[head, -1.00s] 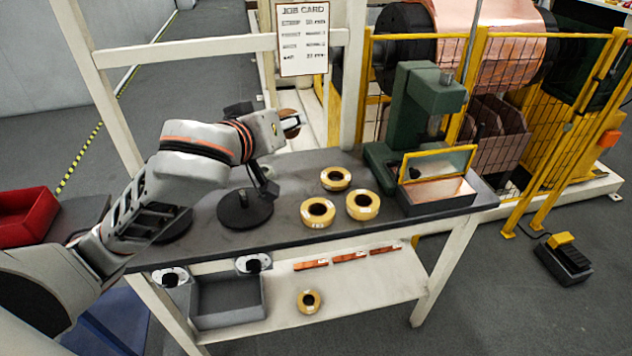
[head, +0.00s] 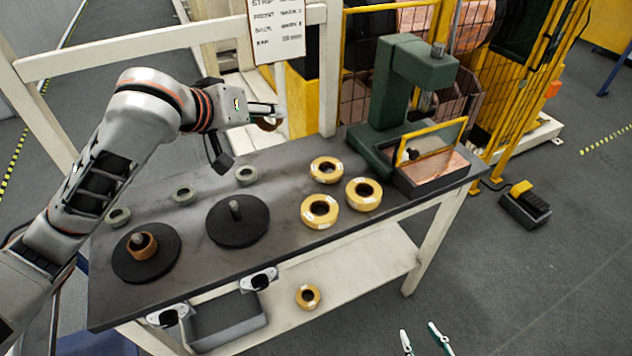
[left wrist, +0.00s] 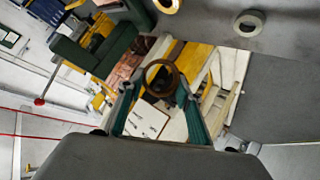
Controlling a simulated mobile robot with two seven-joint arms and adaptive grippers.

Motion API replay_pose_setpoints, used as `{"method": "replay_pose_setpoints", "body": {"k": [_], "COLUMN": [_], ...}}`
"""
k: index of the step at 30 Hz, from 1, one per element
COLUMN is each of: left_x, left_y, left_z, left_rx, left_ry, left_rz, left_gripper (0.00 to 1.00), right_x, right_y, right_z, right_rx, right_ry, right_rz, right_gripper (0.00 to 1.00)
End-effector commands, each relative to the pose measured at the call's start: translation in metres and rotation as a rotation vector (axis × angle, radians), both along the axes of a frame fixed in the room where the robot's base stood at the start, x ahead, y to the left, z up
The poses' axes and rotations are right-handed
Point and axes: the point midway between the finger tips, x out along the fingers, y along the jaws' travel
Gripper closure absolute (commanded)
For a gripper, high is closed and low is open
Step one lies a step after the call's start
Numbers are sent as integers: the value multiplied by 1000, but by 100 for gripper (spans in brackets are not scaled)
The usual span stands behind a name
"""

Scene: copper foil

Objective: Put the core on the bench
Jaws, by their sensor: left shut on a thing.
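My left gripper (head: 268,112) is shut on a brown ring-shaped core (head: 268,125), held above the far edge of the dark bench (head: 185,262). In the left wrist view the core (left wrist: 147,79) shows as a ring between the green fingertips (left wrist: 158,88). Another brown core (head: 143,247) sits around the post of the left black disc (head: 165,265). My right gripper (head: 418,336) is at the bottom edge in the head view, its two green-tipped fingers apart, empty, and away from the bench.
A second black disc with a post (head: 238,225) stands mid-bench. A green press (head: 388,95) and a yellow-framed box (head: 430,178) occupy the right end. Bare bench shows between the discs and rolls.

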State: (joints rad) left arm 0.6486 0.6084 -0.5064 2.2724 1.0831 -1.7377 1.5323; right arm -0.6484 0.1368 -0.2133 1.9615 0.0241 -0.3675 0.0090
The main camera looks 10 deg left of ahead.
Motion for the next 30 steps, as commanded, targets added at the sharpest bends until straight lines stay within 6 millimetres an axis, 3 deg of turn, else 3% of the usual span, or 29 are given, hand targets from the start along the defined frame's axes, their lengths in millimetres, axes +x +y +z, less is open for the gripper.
{"method": "replay_pose_setpoints", "body": {"k": [6,13,21,30], "left_x": [17,25,30,34], "left_y": [-31,-51,-60,-59], "left_z": [-24,-41,-54,-59], "left_rx": [63,211,456,736], "left_ry": [176,337,464,519], "left_rz": [-344,-723,-1124,-1436], "left_gripper": [75,75,75,75], "right_x": [0,0,-1,-1], "right_y": [0,-1,-2,-2], "right_z": [-4,-7,-10,-13], "right_rx": [0,-4,-4,-4], "right_ry": [1,1,2,2], "right_rz": [0,1,2,2], "right_gripper": [60,60,60,60]}}
